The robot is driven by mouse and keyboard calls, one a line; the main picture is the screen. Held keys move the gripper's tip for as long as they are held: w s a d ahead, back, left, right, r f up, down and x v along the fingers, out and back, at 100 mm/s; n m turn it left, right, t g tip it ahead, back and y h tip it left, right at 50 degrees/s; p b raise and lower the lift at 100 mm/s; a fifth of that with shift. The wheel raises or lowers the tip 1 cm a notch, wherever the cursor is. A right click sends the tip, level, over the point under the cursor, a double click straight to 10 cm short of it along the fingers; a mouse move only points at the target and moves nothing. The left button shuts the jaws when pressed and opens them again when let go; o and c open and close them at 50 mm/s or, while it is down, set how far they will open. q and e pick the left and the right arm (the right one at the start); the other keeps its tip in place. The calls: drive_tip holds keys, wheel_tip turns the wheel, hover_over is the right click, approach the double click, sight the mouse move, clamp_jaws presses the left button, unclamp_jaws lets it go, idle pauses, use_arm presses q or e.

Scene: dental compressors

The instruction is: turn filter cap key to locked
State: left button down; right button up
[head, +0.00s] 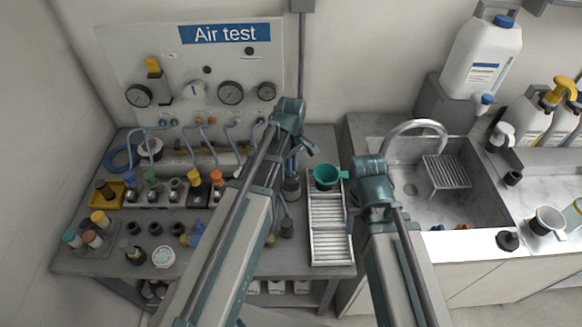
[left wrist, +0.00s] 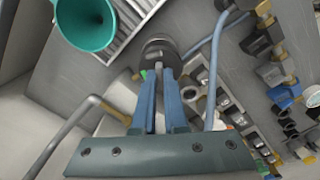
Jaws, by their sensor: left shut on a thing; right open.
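My left gripper (head: 291,160) reaches down at the middle of the bench. In the left wrist view its two blue fingers (left wrist: 158,78) are shut on the top of a dark round fitting (left wrist: 157,50), which I take to be the filter cap with its key. The key itself is mostly hidden between the fingers, and I cannot tell which way it is turned. In the head view a dark grey cylinder (head: 291,188) stands just below these fingers. My right gripper (head: 370,180) is near the green funnel, at the sink's left edge; its fingers are mostly hidden.
A green funnel (head: 326,177) stands at the white ribbed tray (head: 329,232), right of the left gripper. A gauge panel (head: 215,65) stands behind. Valves, blue hoses and coloured caps crowd the bench's left. The sink (head: 430,205) lies right.

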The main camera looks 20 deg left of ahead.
use_arm(q)
drive_tip(key=m, duration=1)
drive_tip(key=shift+m, duration=2.3)
drive_tip(key=c, duration=0.9)
unclamp_jaws()
drive_tip(key=shift+c, duration=0.2)
drive_tip(key=shift+r, duration=0.1)
